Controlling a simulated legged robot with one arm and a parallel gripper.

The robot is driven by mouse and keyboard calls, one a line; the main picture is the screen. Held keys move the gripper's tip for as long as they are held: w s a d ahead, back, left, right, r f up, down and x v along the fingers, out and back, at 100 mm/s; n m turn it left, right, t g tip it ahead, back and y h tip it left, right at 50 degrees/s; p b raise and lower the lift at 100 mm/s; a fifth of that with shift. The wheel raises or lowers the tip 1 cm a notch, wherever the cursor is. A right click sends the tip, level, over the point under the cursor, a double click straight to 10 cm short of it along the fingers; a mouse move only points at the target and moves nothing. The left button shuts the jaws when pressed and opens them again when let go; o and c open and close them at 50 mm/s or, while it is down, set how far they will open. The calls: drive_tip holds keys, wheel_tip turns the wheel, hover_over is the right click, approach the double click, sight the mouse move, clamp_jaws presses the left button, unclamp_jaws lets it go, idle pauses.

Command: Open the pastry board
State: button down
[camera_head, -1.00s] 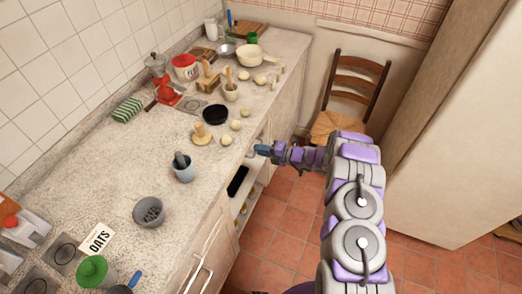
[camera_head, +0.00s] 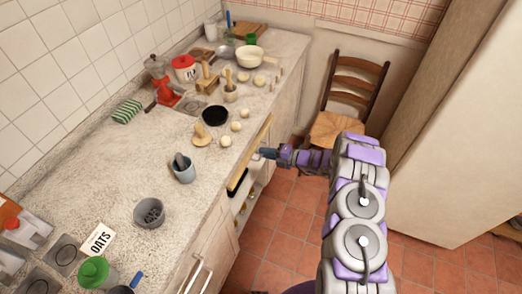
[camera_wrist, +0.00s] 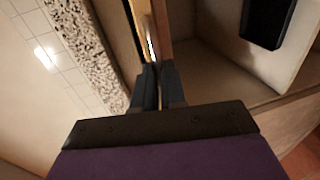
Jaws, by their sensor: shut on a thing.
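The pastry board (camera_head: 240,173) shows in the head view as a narrow strip of light wood sticking out under the counter's front edge. My gripper (camera_head: 262,153) is at its front, about midway along. In the wrist view, the fingers of my gripper (camera_wrist: 158,84) are close together on a light wooden edge (camera_wrist: 161,28), with a pale shiny strip beside it. The fingers and the view's angle hide the exact contact.
Below the board is an open compartment (camera_wrist: 215,70) holding a dark object (camera_wrist: 267,22). A wooden chair (camera_head: 345,100) stands at the back.

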drive_tip(key=f+p+v, duration=0.2)
drive_tip(key=v, duration=1)
drive_tip(key=d+f+p+v, duration=0.1)
drive_tip(key=f+p+v, duration=0.1)
drive_tip(key=v, duration=1.1)
drive_tip(key=shift+s+d+f, duration=0.25)
drive_tip(key=shift+s+f, duration=0.05)
drive_tip(key=shift+f, duration=0.55)
drive_tip(key=c, duration=1.4)
unclamp_jaws()
drive_tip(key=shift+w, duration=0.15)
drive_tip(key=shift+o, duration=1)
drive_tip(key=shift+r, duration=0.1)
drive_tip(key=shift+d, duration=0.1)
drive_tip(key=p+v, duration=0.1)
drive_tip(key=v, duration=1.6)
drive_tip(key=shift+d+p, duration=0.2)
drive_tip(key=shift+p, duration=0.1)
